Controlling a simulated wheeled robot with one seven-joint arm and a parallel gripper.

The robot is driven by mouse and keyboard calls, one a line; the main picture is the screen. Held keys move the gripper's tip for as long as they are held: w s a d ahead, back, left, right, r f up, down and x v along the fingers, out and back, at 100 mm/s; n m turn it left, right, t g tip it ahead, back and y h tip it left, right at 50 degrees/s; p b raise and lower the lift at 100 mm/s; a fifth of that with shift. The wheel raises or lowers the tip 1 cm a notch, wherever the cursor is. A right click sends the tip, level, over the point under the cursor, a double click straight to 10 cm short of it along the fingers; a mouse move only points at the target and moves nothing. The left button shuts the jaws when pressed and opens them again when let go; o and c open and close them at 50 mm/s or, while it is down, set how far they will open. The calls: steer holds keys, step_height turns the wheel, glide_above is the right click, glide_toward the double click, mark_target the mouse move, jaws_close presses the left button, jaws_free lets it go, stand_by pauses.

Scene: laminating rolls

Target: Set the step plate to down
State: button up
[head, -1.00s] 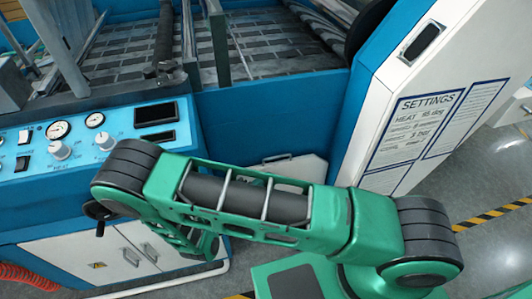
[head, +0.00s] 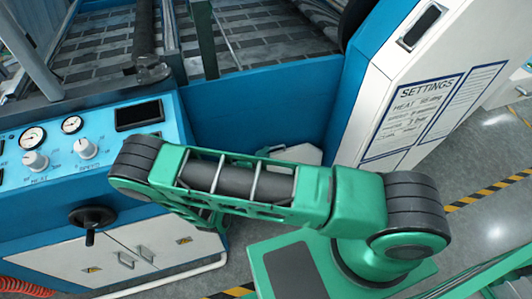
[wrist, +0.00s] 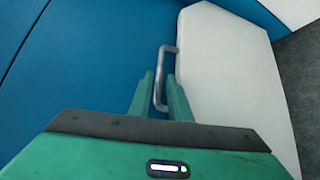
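The step plate (wrist: 228,75) is a pale flat panel on the right in the wrist view, beside a blue panel. A grey metal handle (wrist: 163,60) stands at its left edge. My gripper (wrist: 160,82) is open, with its two green fingers apart and the handle's bar between them. I cannot tell whether either finger touches the bar. In the head view only a small part of the step plate (head: 297,154) shows above my arm, low by the blue machine front. My arm hides the handle and my gripper there.
A control panel (head: 82,140) with gauges and knobs is at the left, with a black crank (head: 91,219) below it. A white cabinet with a settings sheet (head: 420,112) stands at the right. Grey floor (head: 490,175) with striped tape is open at the right.

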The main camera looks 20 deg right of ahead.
steer(key=shift+x, duration=1)
jaws_close()
